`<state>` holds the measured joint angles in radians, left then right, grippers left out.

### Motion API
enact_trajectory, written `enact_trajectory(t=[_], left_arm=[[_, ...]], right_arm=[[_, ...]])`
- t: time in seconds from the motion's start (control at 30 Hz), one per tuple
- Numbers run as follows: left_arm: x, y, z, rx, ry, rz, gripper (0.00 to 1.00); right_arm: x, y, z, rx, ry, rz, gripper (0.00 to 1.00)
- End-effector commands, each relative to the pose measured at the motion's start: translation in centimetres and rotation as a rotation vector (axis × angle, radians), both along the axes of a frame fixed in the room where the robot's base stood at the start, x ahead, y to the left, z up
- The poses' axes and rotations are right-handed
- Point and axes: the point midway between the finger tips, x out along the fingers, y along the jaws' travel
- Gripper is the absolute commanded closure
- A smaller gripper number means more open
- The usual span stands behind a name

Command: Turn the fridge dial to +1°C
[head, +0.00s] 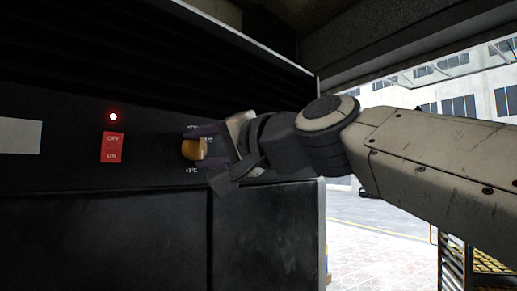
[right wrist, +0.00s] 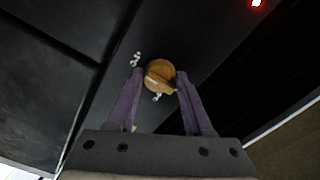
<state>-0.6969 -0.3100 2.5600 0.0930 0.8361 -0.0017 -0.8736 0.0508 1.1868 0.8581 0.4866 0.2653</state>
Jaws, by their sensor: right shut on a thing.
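The fridge dial (head: 192,149) is a round orange-brown knob on the black front panel, right of the red switch in the head view. It also shows in the right wrist view (right wrist: 160,74), between two purple fingers. My right gripper (head: 205,146) is shut on the dial, one finger on each side. It also shows in the right wrist view (right wrist: 160,85). Small white temperature marks stand around the dial; one below it in the head view is too small to read surely, and the gripper hides others. My left gripper is not in view.
A red OFF/ON switch (head: 112,147) sits left of the dial, under a lit red lamp (head: 113,117). A pale blank plate (head: 20,136) is at the far left. Black slats run above the panel. A street lies open at the right, with a rack (head: 455,262) at lower right.

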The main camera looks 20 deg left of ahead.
Motion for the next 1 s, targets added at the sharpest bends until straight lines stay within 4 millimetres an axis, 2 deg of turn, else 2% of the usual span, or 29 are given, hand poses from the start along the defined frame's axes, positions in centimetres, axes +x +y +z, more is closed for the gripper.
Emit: enact_trajectory(t=[0.1,0.13,0.2,0.57,0.67,1.0], left_arm=[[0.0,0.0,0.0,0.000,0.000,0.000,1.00],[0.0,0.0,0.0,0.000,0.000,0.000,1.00],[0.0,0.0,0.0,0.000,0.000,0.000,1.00],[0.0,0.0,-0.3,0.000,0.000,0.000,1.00],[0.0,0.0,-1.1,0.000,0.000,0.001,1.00],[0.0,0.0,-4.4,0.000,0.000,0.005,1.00]], right_arm=[[0.1,0.0,0.0,0.001,0.003,-0.001,1.00],[0.1,0.0,0.0,0.001,0.003,-0.001,0.41],[0.1,0.0,0.0,0.001,0.003,-0.001,0.19],[-0.1,-0.3,-0.1,0.001,0.000,0.000,0.19],[-0.4,-1.4,-0.3,0.002,-0.002,-0.002,0.19],[-2.5,-7.6,-0.4,0.002,-0.001,-0.004,0.19]])
